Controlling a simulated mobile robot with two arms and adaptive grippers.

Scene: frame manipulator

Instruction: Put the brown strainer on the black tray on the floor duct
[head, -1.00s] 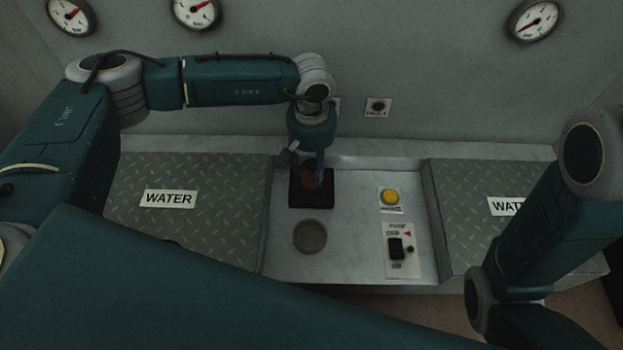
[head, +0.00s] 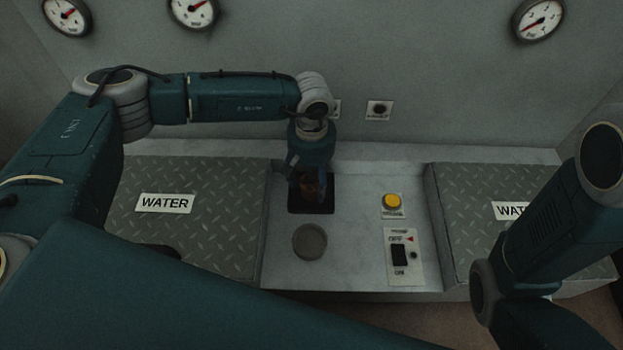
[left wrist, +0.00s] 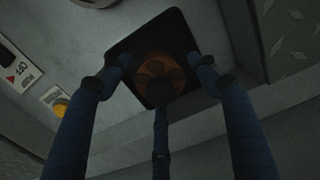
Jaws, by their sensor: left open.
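The brown strainer (left wrist: 160,78) sits over the black tray (left wrist: 130,50) in the left wrist view, between the spread fingers of my left gripper (left wrist: 160,85). In the head view the strainer (head: 309,187) is partly hidden by my left gripper (head: 312,180), and the black tray (head: 312,207) shows around it. My left gripper is open, pointing down, with its fingers around the strainer and apart from it as far as I can see. Whether the strainer fully touches the tray is hard to tell in the dark. My right gripper is not in view.
A round grey disc (head: 310,241) lies in front of the tray on the light recessed panel. To the right are a yellow button (head: 392,201) and a black switch (head: 400,255). Raised tread-plate covers marked WATER (head: 165,203) flank the panel. A wall with gauges (head: 193,10) stands behind.

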